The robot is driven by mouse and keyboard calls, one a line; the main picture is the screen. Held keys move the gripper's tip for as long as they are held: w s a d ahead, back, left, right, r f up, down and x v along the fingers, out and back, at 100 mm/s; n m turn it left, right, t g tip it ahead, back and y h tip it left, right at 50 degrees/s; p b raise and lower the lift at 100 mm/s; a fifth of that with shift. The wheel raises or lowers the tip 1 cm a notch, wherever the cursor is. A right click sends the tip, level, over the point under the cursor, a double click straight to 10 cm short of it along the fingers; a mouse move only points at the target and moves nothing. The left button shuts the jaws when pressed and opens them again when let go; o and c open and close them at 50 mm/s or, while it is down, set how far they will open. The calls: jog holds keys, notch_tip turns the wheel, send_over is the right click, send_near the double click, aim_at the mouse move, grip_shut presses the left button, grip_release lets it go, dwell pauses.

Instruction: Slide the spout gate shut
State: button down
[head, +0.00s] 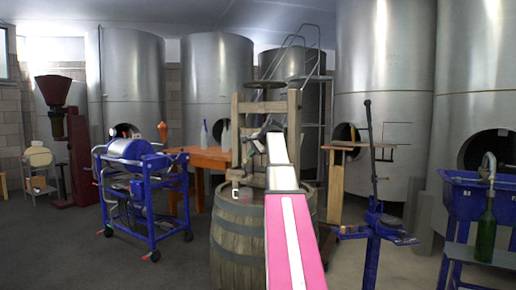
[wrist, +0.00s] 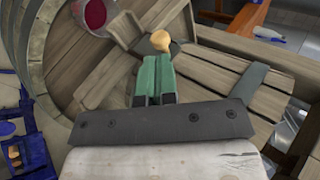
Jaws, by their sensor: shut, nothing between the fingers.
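In the wrist view, a pale orange round knob (wrist: 160,41) shows just beyond my fingertips, in front of the wooden press. I take it as the spout gate's handle; the gate plate itself is not clear. My gripper (wrist: 158,60) has green fingers shut together, with nothing between them, pointing at the knob. I cannot tell whether they touch it. In the head view, my arm hides most of this area.
The wooden press (head: 237,135) stands on a barrel (head: 238,240). A cup with red inside (wrist: 95,12) sits left of the knob. A blue wheeled machine (head: 145,190) stands left and a blue lever stand (head: 375,225) right. Floor at front left is clear.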

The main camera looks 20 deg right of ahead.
jog(key=shift+x, duration=1.6)
jog(key=shift+f, duration=1.85)
jog(key=shift+s+d+r, duration=0.15)
jog(key=shift+s+r, duration=0.2)
jog(key=shift+r, duration=0.1)
send_near(246, 160)
jog(key=s, duration=0.1)
jog(key=s+d, duration=0.1)
jog(key=s+d+r, duration=0.1)
jog(key=s, duration=0.1)
jog(key=shift+s+d+r, duration=0.1)
